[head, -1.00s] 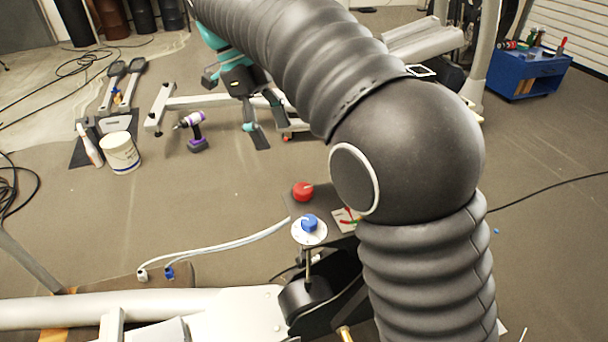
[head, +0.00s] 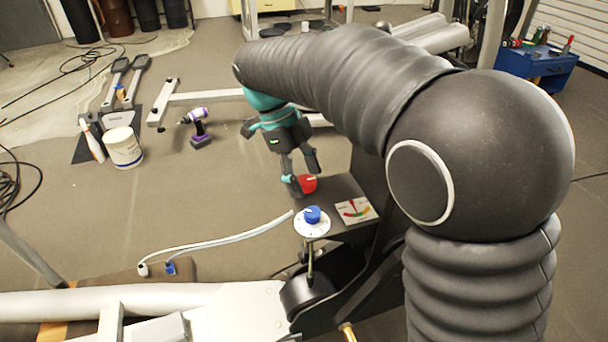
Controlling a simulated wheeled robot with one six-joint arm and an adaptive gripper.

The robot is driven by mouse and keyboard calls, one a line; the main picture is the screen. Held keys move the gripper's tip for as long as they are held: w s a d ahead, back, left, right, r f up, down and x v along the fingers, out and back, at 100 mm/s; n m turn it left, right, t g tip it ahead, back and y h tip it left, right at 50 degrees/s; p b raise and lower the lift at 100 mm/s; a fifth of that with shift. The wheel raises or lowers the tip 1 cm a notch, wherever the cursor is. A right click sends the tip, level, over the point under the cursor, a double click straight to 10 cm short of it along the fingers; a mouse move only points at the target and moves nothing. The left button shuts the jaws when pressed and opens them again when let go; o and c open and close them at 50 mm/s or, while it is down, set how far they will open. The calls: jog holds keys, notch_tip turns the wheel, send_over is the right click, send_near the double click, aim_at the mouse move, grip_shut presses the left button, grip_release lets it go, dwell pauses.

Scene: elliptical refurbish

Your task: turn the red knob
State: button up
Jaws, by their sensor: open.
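The red knob (head: 307,184) sits on the far left part of a dark panel (head: 345,190). My gripper (head: 304,182), teal and dark grey, points down at the knob. Its fingers are open, one in front of the knob's left side and the other above and behind it. I cannot tell whether either finger touches the knob. A blue knob (head: 312,215) on a white round dial (head: 311,228) stands in front of the red knob.
A purple drill (head: 198,128) and a white bucket (head: 123,147) stand on the floor at left. A blue cart (head: 540,70) is at the back right.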

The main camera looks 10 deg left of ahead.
jog(key=c, duration=1.2)
jog(key=shift+o, duration=0.3)
